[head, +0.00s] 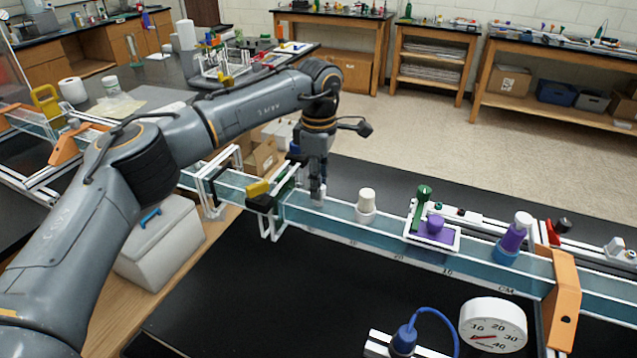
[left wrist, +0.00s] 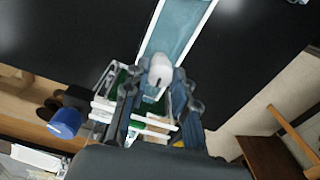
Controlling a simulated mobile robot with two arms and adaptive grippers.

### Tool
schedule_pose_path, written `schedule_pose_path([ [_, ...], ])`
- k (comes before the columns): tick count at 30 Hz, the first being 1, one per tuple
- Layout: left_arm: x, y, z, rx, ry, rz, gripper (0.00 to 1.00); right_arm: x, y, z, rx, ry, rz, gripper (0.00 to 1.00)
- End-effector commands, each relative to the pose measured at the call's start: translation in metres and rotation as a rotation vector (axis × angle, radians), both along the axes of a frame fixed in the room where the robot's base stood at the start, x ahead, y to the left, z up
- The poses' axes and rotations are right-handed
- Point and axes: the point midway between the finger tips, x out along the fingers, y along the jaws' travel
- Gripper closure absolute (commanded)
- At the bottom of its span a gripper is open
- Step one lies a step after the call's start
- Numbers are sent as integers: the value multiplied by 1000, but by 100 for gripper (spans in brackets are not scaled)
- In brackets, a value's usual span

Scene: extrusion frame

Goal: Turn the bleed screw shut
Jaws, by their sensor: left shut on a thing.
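My left gripper (head: 318,190) points down at the blue-sided rail (head: 395,232), just right of the green-and-black clamp frame (head: 275,195). In the left wrist view my left gripper (left wrist: 159,92) is shut on a small white knob (left wrist: 160,70) with a dark slot-like mark. The fingers hide most of the knob in the head view; only a pale bit shows at the fingertips. I take this knob to be the bleed screw, but no label confirms it. How far it is turned cannot be told. My right gripper is not in view.
A round dial gauge (head: 492,325) and blue hose (head: 436,312) are in front. The black bench (head: 250,295) left of them is clear.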

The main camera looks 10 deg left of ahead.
Motion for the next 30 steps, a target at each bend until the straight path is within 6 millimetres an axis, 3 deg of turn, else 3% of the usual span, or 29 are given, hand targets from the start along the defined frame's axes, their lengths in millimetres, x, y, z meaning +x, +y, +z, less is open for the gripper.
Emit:
schedule_pose_path([
  [10, 0, 0, 0, -1, -1, -129, 100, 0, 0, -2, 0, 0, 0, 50],
  [26, 0, -1, 0, -1, -1, -149, 100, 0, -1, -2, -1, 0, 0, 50],
  [27, 0, -1, 0, -1, -1, -149, 65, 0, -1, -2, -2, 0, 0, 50],
  [30, 0, -1, 0, -1, -1, -149, 50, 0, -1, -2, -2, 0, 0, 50],
])
